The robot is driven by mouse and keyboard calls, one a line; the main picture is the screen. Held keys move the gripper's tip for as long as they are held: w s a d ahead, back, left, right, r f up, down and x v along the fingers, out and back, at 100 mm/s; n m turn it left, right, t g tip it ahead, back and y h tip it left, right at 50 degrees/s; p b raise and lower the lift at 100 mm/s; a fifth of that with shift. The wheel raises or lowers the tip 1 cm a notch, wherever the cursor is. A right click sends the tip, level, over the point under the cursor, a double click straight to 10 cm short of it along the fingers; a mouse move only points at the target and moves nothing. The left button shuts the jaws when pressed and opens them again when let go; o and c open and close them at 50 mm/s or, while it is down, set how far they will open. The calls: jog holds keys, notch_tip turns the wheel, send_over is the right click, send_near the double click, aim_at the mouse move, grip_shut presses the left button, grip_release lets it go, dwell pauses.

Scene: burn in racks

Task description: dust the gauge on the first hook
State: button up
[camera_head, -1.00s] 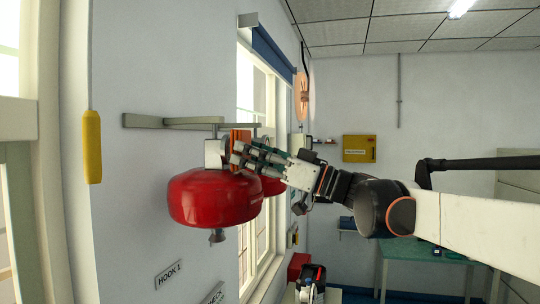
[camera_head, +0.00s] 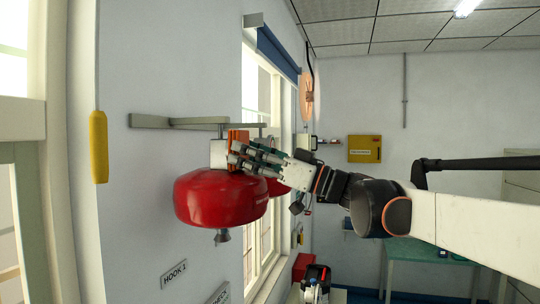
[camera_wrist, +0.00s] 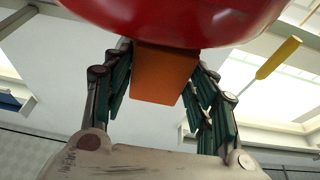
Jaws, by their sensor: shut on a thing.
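A red round vessel (camera_head: 221,198) hangs from a grey wall bracket (camera_head: 185,122), above the label HOOK 1 (camera_head: 174,275). A pale block-like neck (camera_head: 218,153) joins it to the bracket. My gripper (camera_head: 238,156) is shut on an orange block (camera_head: 238,138), beside the right of the neck and just above the vessel. In the wrist view the orange block (camera_wrist: 163,75) sits between the green-lined fingers, with the red vessel (camera_wrist: 180,15) across the top.
Another red vessel (camera_head: 278,187) hangs close behind, partly hidden by my gripper. A yellow pull handle (camera_head: 98,147) hangs at the left. Windows line the wall.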

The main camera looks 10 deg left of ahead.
jog(key=shift+w, duration=0.15)
jog(key=shift+w+d, duration=0.15)
jog(key=shift+w, duration=1.75)
jog(key=shift+s, duration=0.1)
jog(key=shift+s+a, duration=0.15)
jog(key=shift+s, duration=0.85)
jog(key=shift+s+a, duration=0.15)
jog(key=shift+s, duration=0.85)
jog(key=shift+d, duration=0.1)
jog(key=shift+s+d, duration=0.2)
jog(key=shift+d, duration=2.6)
